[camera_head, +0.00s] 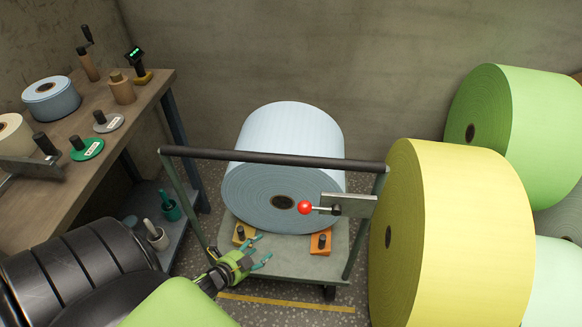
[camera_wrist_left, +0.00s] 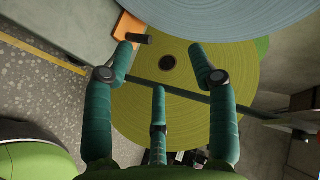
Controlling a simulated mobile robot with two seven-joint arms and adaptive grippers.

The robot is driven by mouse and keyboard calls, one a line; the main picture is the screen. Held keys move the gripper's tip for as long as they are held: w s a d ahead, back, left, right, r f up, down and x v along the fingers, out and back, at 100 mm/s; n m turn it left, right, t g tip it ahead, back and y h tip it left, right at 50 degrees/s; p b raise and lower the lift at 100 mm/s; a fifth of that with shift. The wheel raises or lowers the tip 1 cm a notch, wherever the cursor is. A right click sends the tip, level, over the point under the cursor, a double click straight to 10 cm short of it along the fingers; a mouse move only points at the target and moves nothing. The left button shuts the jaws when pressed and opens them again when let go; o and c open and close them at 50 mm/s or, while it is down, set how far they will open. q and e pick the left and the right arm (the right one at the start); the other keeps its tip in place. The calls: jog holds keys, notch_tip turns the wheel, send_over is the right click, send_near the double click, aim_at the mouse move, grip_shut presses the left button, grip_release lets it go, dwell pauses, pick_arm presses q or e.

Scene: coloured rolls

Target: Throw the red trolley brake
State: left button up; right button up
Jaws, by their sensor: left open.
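The trolley (camera_head: 300,270) stands in the middle of the head view, with a dark handle bar across its near side. The red ball knob (camera_head: 304,207) of the brake sits on a short metal lever pointing left from a grey plate (camera_head: 352,206) at the trolley's right post. My left gripper (camera_head: 262,248) is open and empty, below and left of the knob, apart from it. In the left wrist view its teal fingers (camera_wrist_left: 160,62) are spread with nothing between them. The knob does not show there. My right gripper is not in view.
A light blue roll (camera_head: 295,150) lies on the trolley, with orange (camera_head: 320,243) and yellow (camera_head: 243,233) chocks at its base. A big yellow roll (camera_head: 455,235) stands close on the right, green rolls (camera_head: 535,130) behind. A workbench (camera_head: 75,165) with tools is at left.

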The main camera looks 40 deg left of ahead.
aim_at(299, 209)
pick_arm(q)
jog(key=w+r+m+t+h+b, duration=0.1)
jog(key=w+r+m+h+b, duration=0.15)
jog(key=r+m, duration=0.4)
jog(key=w+d+r+m+t+h+b, duration=0.1)
jog(key=r+m+h+b, duration=0.1)
jog(key=r+m+h, duration=0.35)
jog(key=w+r+m+t+h+b, duration=0.1)
jog(key=w+r+m+h+b, duration=0.15)
jog(key=r+m, duration=0.5)
jog(key=s+d+r+m+g+h+b, duration=0.2)
jog(key=s+d+r+m+g+h, duration=0.15)
jog(key=m, duration=0.65)
jog(key=shift+m+y, duration=0.25)
jog(key=shift+y, duration=0.05)
jog(key=x, duration=0.4)
jog(key=p+x, duration=0.1)
jog(key=x, duration=0.1)
jog(key=shift+w+d+f, duration=0.2)
jog(key=shift+d+f, duration=0.1)
jog(key=shift+f, duration=0.1)
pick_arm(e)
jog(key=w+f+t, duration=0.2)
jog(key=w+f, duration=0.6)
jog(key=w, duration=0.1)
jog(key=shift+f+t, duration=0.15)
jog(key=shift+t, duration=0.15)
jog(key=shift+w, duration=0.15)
pick_arm(q)
grip_shut()
